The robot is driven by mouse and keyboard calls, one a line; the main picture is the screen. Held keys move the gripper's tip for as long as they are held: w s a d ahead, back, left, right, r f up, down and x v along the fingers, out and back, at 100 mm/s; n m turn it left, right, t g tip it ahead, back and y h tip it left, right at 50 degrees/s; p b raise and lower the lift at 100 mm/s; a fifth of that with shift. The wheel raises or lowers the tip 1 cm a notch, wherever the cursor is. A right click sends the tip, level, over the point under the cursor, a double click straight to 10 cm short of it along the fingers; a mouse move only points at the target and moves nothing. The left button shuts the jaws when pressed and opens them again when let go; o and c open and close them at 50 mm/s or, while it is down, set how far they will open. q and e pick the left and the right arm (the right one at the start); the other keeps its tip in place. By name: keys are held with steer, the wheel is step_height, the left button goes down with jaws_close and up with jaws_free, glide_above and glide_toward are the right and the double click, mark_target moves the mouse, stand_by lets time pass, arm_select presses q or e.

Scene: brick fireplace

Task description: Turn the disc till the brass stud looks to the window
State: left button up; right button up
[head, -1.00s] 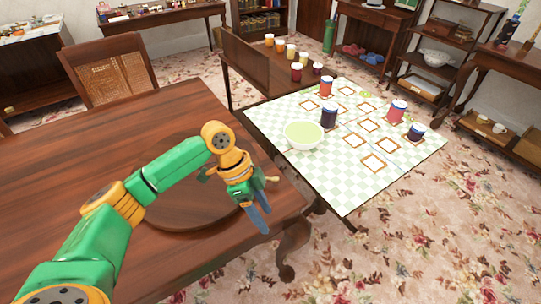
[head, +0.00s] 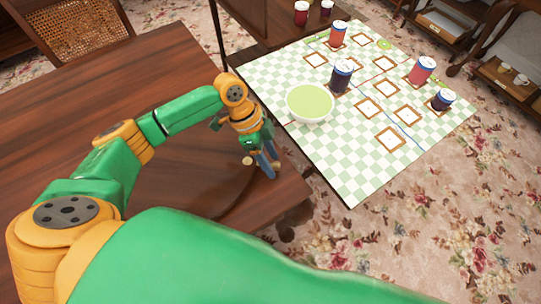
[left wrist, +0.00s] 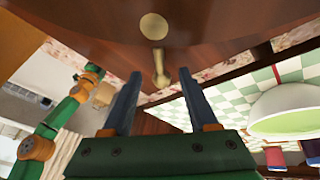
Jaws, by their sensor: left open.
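The dark wooden disc (head: 200,178) lies on the brown table, partly hidden behind my arms. A round brass stud (head: 247,160) shows near its right side; in the left wrist view the stud (left wrist: 153,26) is a flat brass circle. A brass peg (left wrist: 160,72) sticks out from the disc close by. My left gripper (head: 270,172) is over the disc's right edge, fingers pointing down. In the left wrist view its open fingers (left wrist: 163,100) appear either side of the peg, without visible contact. My right gripper is not in view. No window shows.
A checkered board (head: 345,175) with a green-filled bowl (head: 310,104), several jars and square frames stands right of the table. A cane-backed chair (head: 80,30) is behind. My own green arm covers the foreground. The table's left part is clear.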

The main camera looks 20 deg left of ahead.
arm_select(q)
steer(key=shift+w+f, duration=0.1)
steer(key=shift+f, duration=0.05)
jaws_close()
stand_by(1.3)
